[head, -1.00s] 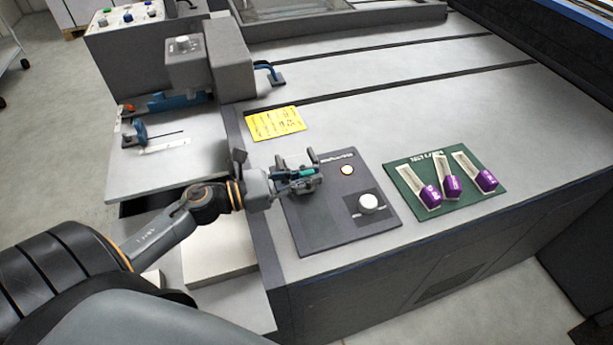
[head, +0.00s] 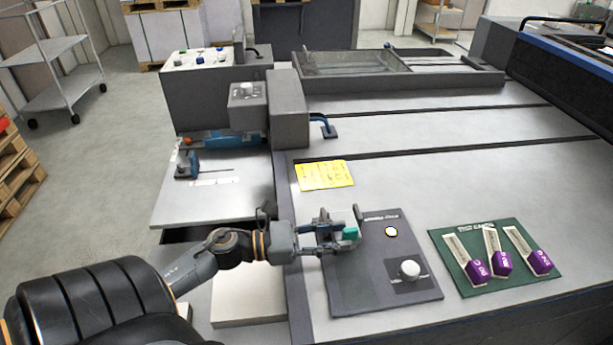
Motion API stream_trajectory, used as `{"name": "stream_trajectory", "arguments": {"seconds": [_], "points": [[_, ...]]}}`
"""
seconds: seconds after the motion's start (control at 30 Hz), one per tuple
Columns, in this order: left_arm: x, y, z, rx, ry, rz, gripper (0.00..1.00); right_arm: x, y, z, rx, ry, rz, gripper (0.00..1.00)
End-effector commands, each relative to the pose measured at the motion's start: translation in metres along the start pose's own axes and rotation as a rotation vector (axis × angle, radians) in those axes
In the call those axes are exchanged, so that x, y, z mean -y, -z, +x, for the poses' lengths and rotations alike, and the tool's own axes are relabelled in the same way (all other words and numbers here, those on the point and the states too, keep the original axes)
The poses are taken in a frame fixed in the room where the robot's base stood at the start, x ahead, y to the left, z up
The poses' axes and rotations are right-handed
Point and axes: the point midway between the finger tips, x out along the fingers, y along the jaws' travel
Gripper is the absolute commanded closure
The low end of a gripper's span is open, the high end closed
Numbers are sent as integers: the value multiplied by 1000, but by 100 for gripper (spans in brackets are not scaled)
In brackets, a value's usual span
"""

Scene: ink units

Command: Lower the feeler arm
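My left gripper (head: 333,234) is over the upper left part of a dark grey panel (head: 350,290) on the machine's bed. A teal-green piece (head: 351,233) shows at its fingertips. I cannot tell whether this piece is part of the feeler arm, or whether the fingers are closed on it. The gripper hides what lies beneath it. The panel also has a lit round lamp (head: 391,232) and a white knob (head: 409,270). No part is clearly recognisable as the feeler arm. My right gripper is out of view.
A green board (head: 466,239) with several purple-ended strips lies right of the panel. A yellow note (head: 325,175) lies behind the panel. A grey box unit (head: 288,108) with blue levers stands at the back left. The bed to the right is clear.

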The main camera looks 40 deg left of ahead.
Motion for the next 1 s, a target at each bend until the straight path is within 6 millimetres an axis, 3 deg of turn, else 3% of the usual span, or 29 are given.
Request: {"name": "stream_trajectory", "arguments": {"seconds": [0.2, 0.4, 1.0], "points": [[0, 2, -49, -3, -4, -4, 64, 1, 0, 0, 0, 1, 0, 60], [0, 1, -78, -1, -2, -2, 64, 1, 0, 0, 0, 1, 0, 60], [0, 1, -86, 0, 0, 0, 64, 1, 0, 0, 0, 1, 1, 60]]}}
